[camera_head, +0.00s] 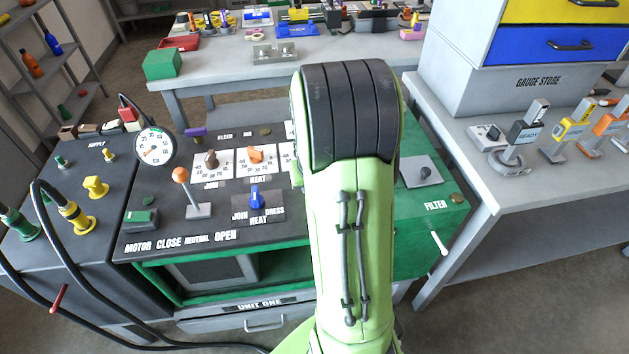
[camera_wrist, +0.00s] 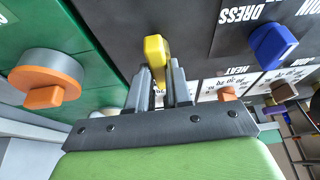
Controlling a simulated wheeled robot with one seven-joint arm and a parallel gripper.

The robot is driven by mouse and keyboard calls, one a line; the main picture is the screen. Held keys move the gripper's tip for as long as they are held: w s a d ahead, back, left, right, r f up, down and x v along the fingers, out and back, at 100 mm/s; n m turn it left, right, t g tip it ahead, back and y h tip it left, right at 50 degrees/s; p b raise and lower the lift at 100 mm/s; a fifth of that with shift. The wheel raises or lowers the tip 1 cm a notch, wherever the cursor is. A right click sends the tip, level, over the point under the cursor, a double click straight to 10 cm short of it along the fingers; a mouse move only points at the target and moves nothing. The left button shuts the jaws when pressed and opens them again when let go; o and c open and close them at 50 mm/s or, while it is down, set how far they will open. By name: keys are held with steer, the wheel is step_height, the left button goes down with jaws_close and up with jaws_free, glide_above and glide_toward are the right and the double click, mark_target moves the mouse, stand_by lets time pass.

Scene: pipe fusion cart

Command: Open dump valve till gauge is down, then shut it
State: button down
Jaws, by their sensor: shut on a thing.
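My gripper (camera_wrist: 160,82) shows in the wrist view with its two grey fingers close together on a yellow handle (camera_wrist: 156,48), which stands up from the dark panel; no label on the handle is readable. In the head view my arm covers the gripper and this handle. The round white gauge (camera_head: 154,147) stands at the left rear of the cart's black top (camera_head: 165,222).
The wrist view shows an orange knob on a grey disc (camera_wrist: 46,82) on the green side. Black hoses (camera_head: 75,262) hang at left.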

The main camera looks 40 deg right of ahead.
steer(key=c, duration=1.1)
jaws_free()
steer(key=shift+d+r, duration=0.1)
steer(key=shift+d, duration=0.2)
steer(key=shift+o, duration=0.3)
steer(key=shift+a, duration=0.1)
steer(key=p+v, duration=0.5)
steer(key=v, duration=1)
steer(key=shift+s+r, duration=0.35)
